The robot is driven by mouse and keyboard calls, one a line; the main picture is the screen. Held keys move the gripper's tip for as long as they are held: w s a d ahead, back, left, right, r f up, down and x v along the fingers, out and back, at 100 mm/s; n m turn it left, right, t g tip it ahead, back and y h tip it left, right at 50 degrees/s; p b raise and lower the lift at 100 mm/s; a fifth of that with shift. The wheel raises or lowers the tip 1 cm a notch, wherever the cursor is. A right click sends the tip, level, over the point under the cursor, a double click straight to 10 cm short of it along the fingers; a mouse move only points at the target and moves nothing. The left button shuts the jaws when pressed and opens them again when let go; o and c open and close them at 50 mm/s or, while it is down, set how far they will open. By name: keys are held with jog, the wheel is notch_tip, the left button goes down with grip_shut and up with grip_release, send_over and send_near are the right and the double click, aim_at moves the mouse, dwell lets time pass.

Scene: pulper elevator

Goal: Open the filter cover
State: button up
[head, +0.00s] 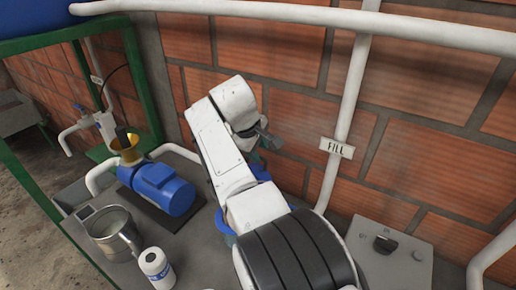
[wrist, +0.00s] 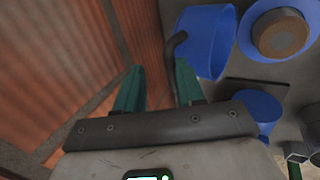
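In the wrist view, an open-ended blue cylindrical housing (wrist: 212,38) is at the top, right of my gripper (wrist: 159,66). A dark bent bar (wrist: 174,46) comes off its left side and runs down by the tip of my right finger; I cannot tell whether it touches. My green fingers are apart with nothing clearly held. A blue ring with a brown round centre (wrist: 281,33) is further right. I cannot tell which part is the filter cover. In the head view, my arm hides most of the blue filter parts (head: 262,172) near the brick wall.
The head view shows a blue motor (head: 163,188), yellow funnel (head: 127,156), metal jug (head: 112,232) and white bottle (head: 155,265) left of my arm. A vertical pipe with a FILL sign (head: 337,147) and a grey switch box (head: 400,262) are right. The brick wall is close behind.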

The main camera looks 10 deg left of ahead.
jog(key=shift+s, duration=0.1)
jog(key=shift+s+a+r, duration=0.1)
jog(key=shift+a+r, duration=0.1)
jog(key=shift+r, duration=0.1)
jog(key=v, duration=1)
jog(key=shift+d+b, duration=0.15)
jog(key=shift+b, duration=0.25)
